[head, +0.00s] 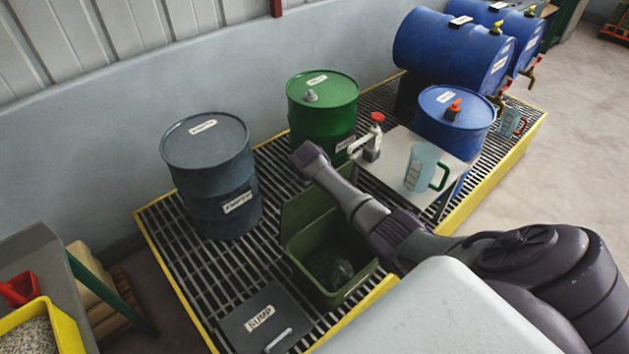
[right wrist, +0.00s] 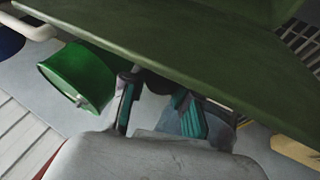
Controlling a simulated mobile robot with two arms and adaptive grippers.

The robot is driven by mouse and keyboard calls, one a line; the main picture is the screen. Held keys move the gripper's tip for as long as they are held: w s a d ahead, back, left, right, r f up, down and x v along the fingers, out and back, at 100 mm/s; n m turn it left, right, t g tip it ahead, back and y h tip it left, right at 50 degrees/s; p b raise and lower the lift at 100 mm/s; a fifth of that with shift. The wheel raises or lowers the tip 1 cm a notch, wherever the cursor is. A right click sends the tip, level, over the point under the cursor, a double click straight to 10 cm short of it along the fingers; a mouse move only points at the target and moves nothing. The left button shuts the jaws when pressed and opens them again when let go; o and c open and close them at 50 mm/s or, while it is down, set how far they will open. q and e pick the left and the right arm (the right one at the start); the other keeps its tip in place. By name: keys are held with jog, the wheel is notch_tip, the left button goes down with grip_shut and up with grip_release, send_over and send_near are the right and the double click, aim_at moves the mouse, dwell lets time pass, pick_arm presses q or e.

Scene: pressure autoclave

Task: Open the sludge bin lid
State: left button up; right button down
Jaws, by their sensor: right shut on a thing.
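The green sludge bin (head: 352,290) stands on the grating in the head view, with dark lumpy contents showing inside. Its lid (head: 308,212) is raised and stands up steeply at the bin's far side, so the bin is open. My right arm reaches over the bin from the right and passes the lid's top edge. In the head view my right gripper is hidden behind the lid and arm. In the right wrist view, the lid (right wrist: 190,45) fills the top, and my right gripper (right wrist: 160,98) is shut on a dark part at the lid's edge, probably its handle. My left gripper is out of view.
A grey drum (head: 212,180) stands left of the bin, a green drum (head: 322,105) behind it. A flat sump cover (head: 258,325) lies in front left. A wall runs behind.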

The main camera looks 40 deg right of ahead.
jog(key=shift+w+a, duration=0.2)
jog(key=shift+w, duration=0.45)
jog(key=c, duration=0.9)
grip_release()
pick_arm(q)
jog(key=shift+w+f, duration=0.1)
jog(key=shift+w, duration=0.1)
pick_arm(e)
jog(key=shift+o, duration=0.2)
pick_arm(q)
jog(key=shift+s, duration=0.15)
pick_arm(e)
jog(key=v, duration=1.2)
